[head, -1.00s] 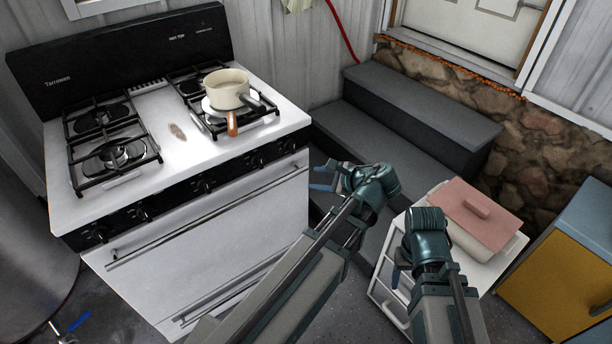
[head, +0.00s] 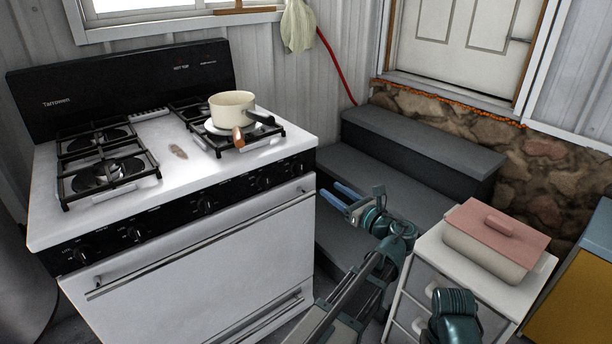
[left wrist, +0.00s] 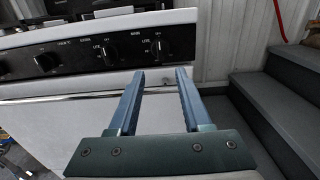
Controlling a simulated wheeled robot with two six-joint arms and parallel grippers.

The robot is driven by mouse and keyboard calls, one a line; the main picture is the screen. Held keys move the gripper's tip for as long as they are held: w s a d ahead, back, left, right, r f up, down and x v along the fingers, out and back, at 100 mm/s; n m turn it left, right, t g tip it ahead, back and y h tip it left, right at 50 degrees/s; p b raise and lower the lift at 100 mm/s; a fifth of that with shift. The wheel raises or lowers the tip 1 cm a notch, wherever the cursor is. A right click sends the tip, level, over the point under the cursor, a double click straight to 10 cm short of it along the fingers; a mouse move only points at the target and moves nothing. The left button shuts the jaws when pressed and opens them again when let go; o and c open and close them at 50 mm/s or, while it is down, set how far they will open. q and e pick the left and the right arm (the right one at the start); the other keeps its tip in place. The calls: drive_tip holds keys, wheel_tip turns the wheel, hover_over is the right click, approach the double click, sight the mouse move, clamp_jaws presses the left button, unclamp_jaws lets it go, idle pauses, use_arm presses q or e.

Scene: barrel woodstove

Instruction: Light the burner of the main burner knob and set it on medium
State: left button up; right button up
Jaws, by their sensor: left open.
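The white stove (head: 200,262) has a black front panel with a row of round black knobs; one right-hand knob (head: 263,184) shows in the head view. In the left wrist view, the rightmost visible knob (left wrist: 160,48) is beyond the fingertips, with another knob (left wrist: 108,54) to its left. No flame is visible. My right gripper is out of view.
Grey steps (head: 390,180) lie right of the stove. A white drawer cabinet (head: 525,285) with a pink-lidded box (head: 495,235) stands close to my arms. A blue-yellow cabinet is at the right edge.

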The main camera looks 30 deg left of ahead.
sight(301, 170)
use_arm(q)
drive_tip(key=x, duration=1.3)
drive_tip(key=shift+w+a, duration=0.15)
drive_tip(key=shift+a, duration=0.1)
clamp_jaws()
